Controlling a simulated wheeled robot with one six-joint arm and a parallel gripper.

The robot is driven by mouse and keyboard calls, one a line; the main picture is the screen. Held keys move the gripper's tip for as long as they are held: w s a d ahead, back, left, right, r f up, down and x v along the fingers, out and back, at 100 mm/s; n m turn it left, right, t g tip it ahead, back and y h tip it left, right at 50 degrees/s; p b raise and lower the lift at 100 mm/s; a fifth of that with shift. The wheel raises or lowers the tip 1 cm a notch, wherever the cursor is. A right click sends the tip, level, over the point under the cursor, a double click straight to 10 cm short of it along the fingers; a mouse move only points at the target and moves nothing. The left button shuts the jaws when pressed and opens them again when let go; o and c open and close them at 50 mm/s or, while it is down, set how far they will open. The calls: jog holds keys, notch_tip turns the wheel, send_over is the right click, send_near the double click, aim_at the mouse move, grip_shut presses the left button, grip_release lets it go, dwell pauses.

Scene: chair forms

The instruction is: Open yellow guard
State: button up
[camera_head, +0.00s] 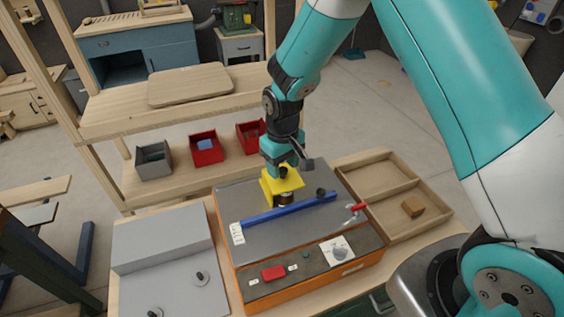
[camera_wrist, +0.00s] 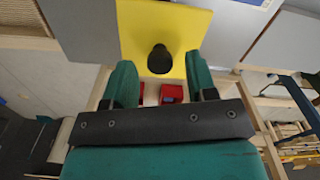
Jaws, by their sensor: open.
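The yellow guard (camera_head: 270,190) stands toward the back of the grey-topped machine (camera_head: 228,205), over a dark round part seen below it. A black knob (camera_head: 283,171) sits on the guard. My gripper (camera_head: 284,160) is right at the guard, at its back side. In the wrist view the yellow guard (camera_wrist: 190,22) fills the top middle, with the black knob (camera_wrist: 159,60) pointing toward me. My open gripper (camera_wrist: 158,76) has one teal finger on each side of the knob, with gaps visible. I cannot tell the depth between fingertips and knob exactly.
A blue bar (camera_head: 290,208) lies across the machine top, with a red-handled lever (camera_head: 355,208) at its right. A wooden tray (camera_head: 377,178) holding a brown block (camera_head: 413,206) is at right. A grey box (camera_head: 165,240) is at left. Red bins (camera_head: 206,149) stand behind.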

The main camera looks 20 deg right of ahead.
jog(key=shift+f, duration=0.25)
